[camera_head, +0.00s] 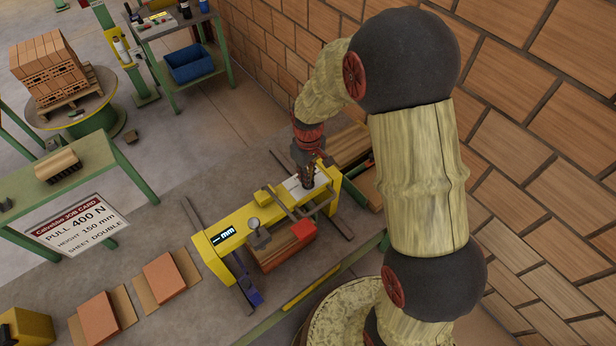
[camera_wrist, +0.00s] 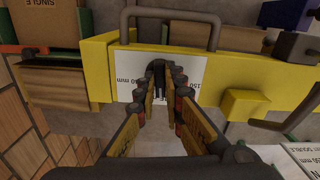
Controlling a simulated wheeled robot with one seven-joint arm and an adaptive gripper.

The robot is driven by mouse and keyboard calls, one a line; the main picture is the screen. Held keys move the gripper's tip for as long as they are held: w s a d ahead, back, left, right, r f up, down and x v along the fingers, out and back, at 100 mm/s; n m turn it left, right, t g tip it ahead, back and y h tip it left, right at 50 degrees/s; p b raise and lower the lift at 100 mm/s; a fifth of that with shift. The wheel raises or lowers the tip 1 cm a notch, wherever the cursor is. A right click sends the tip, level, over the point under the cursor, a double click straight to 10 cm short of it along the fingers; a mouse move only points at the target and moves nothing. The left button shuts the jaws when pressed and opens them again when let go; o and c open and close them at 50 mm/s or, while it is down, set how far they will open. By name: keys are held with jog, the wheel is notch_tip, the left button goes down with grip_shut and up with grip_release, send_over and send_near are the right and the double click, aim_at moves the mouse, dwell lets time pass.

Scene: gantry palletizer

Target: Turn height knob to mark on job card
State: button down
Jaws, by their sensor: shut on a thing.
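The job card (camera_head: 78,222) stands at the left in the head view and reads PULL 400 N, HEIGHT 150 mm, SHEET DOUBLE. A yellow gantry (camera_head: 240,216) on the bench carries a white scale plate (camera_wrist: 190,68) with mm marks, upside down in the wrist view; 150 shows on its right side. My gripper (camera_head: 307,184) points down at the plate and is shut on the dark height knob (camera_wrist: 157,70), which is mostly hidden between the fingers (camera_wrist: 160,92). The knob's pointer direction cannot be made out.
A small display (camera_head: 223,236) on the gantry shows a dash and mm. Flat orange-brown pieces (camera_head: 164,277) lie at the front left. A brick wall (camera_head: 545,130) is close on the right.

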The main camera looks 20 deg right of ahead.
jog(key=n+b, duration=0.1)
jog(key=n, duration=0.3)
jog(key=shift+n+b, duration=0.3)
jog(key=shift+n, duration=1.4)
jog(key=c, duration=1.9)
grip_release()
jog(key=shift+r, duration=0.1)
notch_tip(320, 180, up, 12)
